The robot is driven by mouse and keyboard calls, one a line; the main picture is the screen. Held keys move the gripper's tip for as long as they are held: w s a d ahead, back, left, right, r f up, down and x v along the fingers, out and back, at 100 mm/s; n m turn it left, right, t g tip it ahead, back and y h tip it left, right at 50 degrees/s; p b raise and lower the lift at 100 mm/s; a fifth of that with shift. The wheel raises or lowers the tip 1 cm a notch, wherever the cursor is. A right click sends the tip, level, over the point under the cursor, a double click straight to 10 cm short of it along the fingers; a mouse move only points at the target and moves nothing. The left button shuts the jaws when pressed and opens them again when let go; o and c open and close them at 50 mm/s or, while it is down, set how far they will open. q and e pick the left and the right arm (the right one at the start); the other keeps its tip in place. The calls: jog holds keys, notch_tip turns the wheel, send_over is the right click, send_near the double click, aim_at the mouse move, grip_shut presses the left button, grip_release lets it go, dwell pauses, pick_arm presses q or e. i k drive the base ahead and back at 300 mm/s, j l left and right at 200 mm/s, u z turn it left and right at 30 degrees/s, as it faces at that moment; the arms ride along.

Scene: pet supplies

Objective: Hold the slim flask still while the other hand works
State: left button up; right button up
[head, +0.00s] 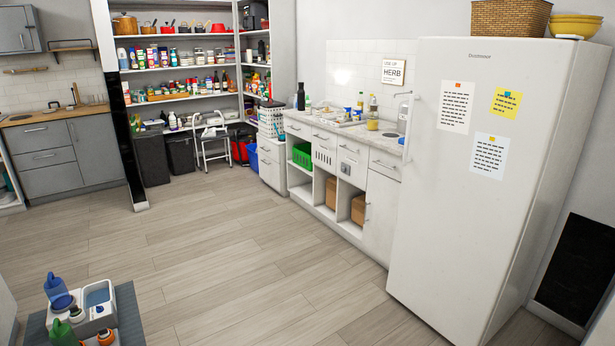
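I cannot tell for sure which thing is the slim flask. A slim dark bottle (301,96) stands upright on the far end of the counter. A clear bottle with a yellowish tint (372,112) stands upright near the sink. The green bottle is cut off by the frame's lower edge. Neither of my grippers is in view, and no hand touches any of these bottles.
A grey surface (128,312) bears the bottles at the bottom left. A white fridge (480,220) stands at the right, beside the white counter (350,135). Stocked shelves (180,70) and a step stool (214,140) are at the back. The wooden floor (210,240) between is clear.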

aim_at(301, 92)
jog(key=i+l, duration=0.15)
jog(key=i, duration=0.4)
jog(key=i+l+u, duration=0.1)
jog(key=i, duration=0.4)
jog(key=i+j+u, duration=0.2)
jog(key=i+u, duration=0.25)
jog(key=i, duration=0.5)
jog(key=i+l+u, duration=0.15)
jog(key=i+u, duration=0.35)
jog(key=i, duration=1.45)
jog(key=i+z, duration=0.15)
jog(key=i, duration=0.9)
jog(key=i+z, duration=0.45)
jog(key=i+j+z, duration=0.15)
jog(key=z, duration=0.35)
jog(key=i+j+z, duration=0.3)
jog(key=i+z, duration=0.15)
jog(key=i+j+z, duration=0.25)
jog(key=j+z, duration=0.2)
jog(key=i+j+z, duration=0.45)
jog(key=j+z, duration=0.25)
jog(key=i+j+z, duration=0.15)
jog(key=j+z, duration=0.15)
jog(key=i+j, duration=0.05)
jog(key=j, duration=0.05)
